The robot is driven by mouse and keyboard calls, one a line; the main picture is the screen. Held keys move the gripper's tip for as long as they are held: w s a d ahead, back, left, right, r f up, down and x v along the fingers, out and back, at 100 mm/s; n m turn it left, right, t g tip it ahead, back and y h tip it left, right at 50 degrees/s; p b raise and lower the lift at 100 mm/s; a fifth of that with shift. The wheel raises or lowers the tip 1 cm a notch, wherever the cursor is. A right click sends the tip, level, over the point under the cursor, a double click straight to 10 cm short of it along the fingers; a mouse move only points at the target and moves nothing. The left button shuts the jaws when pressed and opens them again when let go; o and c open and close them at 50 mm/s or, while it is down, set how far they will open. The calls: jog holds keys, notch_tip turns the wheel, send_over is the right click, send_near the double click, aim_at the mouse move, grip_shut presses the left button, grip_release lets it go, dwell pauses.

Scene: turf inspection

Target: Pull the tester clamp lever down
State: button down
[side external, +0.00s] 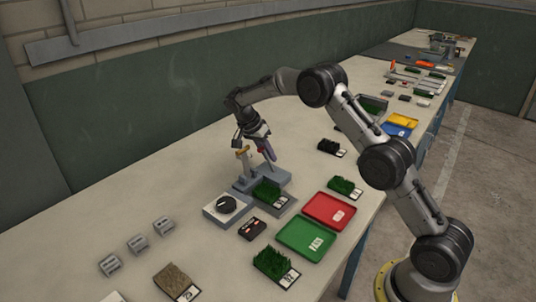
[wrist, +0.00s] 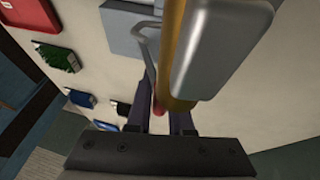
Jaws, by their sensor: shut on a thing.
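The tester (side external: 272,179) stands on the bench with a grey base, a yellow post (side external: 244,160) and a green turf sample on its front plate. My gripper (side external: 267,153) is at the tester, beside the post, with its purple fingers pointing down. In the wrist view the clamp lever (wrist: 147,52) is a thin grey bar ending in a red tip. My gripper (wrist: 160,116) is shut on the lever near that tip. The fingers and tester hide part of the lever, and its exact angle is hard to tell. The yellow post also shows in the wrist view (wrist: 173,40).
A dial box (side external: 222,208) stands left of the tester. A red tray (side external: 318,209) and a green tray (side external: 295,236) lie to its right and front. Turf samples (side external: 275,263) and grey blocks (side external: 138,243) lie around. Clear bench lies behind the tester.

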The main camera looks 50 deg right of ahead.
jog(key=shift+a+r+t, duration=0.1)
jog(key=shift+r+t, duration=0.05)
jog(key=shift+t, duration=0.15)
dwell(0.6)
jog(key=shift+s+r+t, duration=0.3)
jog(key=shift+s+t, duration=0.1)
jog(key=shift+t, duration=0.3)
jog(key=shift+s+r+m+t, duration=0.2)
jog(key=shift+s+m+t, duration=0.3)
jog(key=shift+t, duration=0.6)
jog(key=shift+s+r+m+t, duration=0.15)
jog(key=shift+s+t, duration=0.4)
jog(key=shift+t, duration=0.45)
jog(key=shift+s+f+m+t, duration=0.15)
jog(key=shift+s+t, duration=0.35)
jog(key=shift+t, duration=0.5)
jog(key=shift+s+r+t, duration=0.1)
jog(key=shift+t, duration=0.3)
jog(key=c, duration=1)
grip_release()
jog(key=shift+o, duration=0.8)
jog(key=shift+s, duration=0.1)
jog(key=v, duration=1.3)
jog(key=shift+s+a+r, duration=0.2)
